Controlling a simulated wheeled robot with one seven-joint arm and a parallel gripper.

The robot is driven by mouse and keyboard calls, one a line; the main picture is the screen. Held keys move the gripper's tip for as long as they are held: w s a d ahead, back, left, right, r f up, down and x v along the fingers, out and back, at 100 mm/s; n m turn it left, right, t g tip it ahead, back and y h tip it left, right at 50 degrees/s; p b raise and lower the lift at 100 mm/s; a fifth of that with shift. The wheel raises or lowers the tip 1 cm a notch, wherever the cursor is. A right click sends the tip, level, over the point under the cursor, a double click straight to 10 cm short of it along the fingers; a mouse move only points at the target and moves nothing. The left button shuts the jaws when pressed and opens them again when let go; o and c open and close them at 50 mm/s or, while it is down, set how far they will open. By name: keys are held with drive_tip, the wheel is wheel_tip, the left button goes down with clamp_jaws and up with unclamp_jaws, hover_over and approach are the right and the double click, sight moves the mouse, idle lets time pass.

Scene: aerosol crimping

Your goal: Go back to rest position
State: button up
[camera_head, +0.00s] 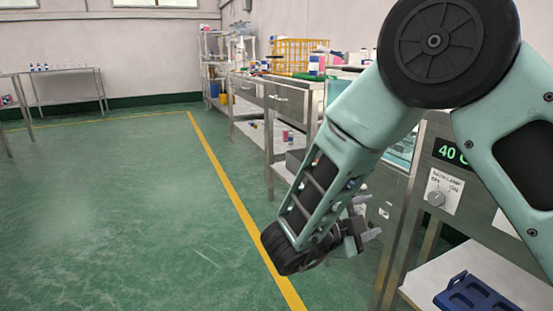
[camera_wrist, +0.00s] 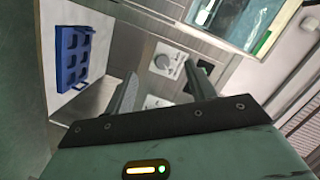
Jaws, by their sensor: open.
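My gripper (camera_head: 368,236) hangs at the end of my bent arm, in front of the steel machine on the right. In the wrist view my gripper (camera_wrist: 162,92) shows two grey fingers spread apart with nothing between them. Beyond the fingers is the machine's front panel with a knob (camera_wrist: 163,66).
A blue rack (camera_head: 478,296) with square openings lies on a white shelf (camera_head: 440,268) at the lower right; the rack (camera_wrist: 72,58) also shows in the wrist view. A steel bench (camera_head: 268,95) with bottles and a yellow basket (camera_head: 296,54) stands behind. The green floor (camera_head: 110,210) at left is clear.

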drive_tip(key=w+a+n+t+y, duration=0.3)
drive_tip(key=a+n+t+y, duration=0.1)
drive_tip(key=a+n+y, duration=0.75)
drive_tip(key=s+a+r+n+g+y, duration=0.2)
drive_tip(key=s+a+n+g+y, duration=0.2)
drive_tip(key=s+a+n+y, duration=0.4)
drive_tip(key=s+d+f+n+g+h, duration=0.15)
drive_tip(key=s+d+n+g, duration=0.35)
drive_tip(key=s, duration=0.6)
drive_tip(key=s+d+n+g+h, duration=0.3)
drive_tip(key=s+d+n, duration=0.4)
drive_tip(key=s, duration=0.4)
wheel_tip(320, 180, up, 36)
drive_tip(key=p, duration=3.7)
drive_tip(key=shift+a+r, duration=0.15)
drive_tip(key=shift+a, duration=0.3)
drive_tip(key=shift+w+m, duration=0.1)
drive_tip(key=shift+m, duration=0.15)
